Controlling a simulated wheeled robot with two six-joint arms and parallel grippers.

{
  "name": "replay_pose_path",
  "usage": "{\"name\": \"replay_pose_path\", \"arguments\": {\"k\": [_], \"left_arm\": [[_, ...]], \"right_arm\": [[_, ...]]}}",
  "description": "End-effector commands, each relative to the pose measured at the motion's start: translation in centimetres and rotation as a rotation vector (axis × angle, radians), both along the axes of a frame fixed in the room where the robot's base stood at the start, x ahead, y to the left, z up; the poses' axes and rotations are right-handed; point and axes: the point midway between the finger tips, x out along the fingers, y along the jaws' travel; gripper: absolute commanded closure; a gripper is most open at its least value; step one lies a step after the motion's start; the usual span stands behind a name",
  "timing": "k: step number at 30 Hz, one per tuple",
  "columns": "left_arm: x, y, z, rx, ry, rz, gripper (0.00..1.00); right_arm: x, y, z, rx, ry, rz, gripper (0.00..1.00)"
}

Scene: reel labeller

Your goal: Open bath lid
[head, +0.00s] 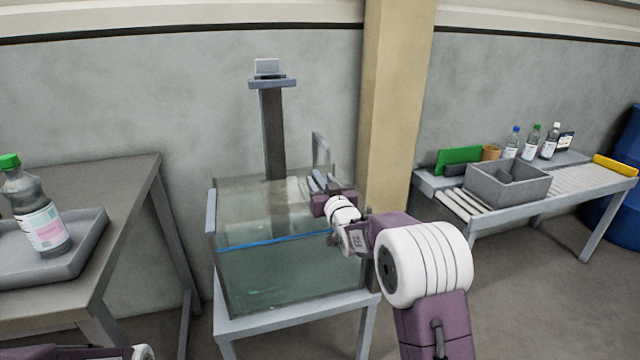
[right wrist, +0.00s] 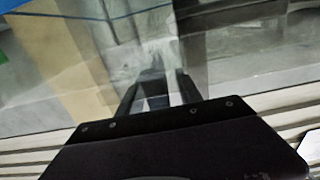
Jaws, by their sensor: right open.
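The bath (head: 270,275) is a clear glass tank of water on a grey stand in the middle of the head view. Its top seems covered by a clear lid (head: 250,195); I cannot tell for sure whether it lies fully shut. A grey upright handle (head: 321,150) stands at the back right of the tank top. My right gripper (head: 316,183) is open over the right part of the tank top, just in front of and below the handle. In the right wrist view its fingers (right wrist: 158,92) are apart, with glassy surfaces beyond; contact cannot be told. My left gripper is not in view.
A dark post (head: 273,135) rises behind the tank. At left, a table holds a grey tray (head: 85,240) with a green-capped bottle (head: 42,215). At right, a roller bench carries a grey box (head: 507,187) and several bottles. A beige pillar (head: 392,100) stands behind my right arm.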

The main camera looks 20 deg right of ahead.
Motion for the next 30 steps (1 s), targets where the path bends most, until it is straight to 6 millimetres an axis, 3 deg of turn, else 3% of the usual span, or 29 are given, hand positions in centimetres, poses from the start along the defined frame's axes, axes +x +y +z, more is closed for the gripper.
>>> {"name": "replay_pose_path", "arguments": {"k": [4,11,12,16,17,30], "left_arm": [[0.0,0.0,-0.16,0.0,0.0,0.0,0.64],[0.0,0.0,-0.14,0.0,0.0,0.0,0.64],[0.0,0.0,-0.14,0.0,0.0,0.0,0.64],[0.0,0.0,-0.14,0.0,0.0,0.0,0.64],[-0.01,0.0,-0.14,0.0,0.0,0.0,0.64],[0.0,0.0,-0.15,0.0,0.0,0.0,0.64]], "right_arm": [[1.17,0.05,-0.02,0.0,0.0,0.0,0.58],[1.31,0.05,0.05,0.0,0.0,0.0,0.58],[1.31,0.05,0.04,0.0,0.0,0.0,0.61],[1.3,0.03,0.04,0.0,0.0,0.0,0.97],[1.3,0.03,0.04,0.0,0.0,0.0,1.0],[1.28,0.03,0.02,-0.001,0.0,0.0,1.0]]}}
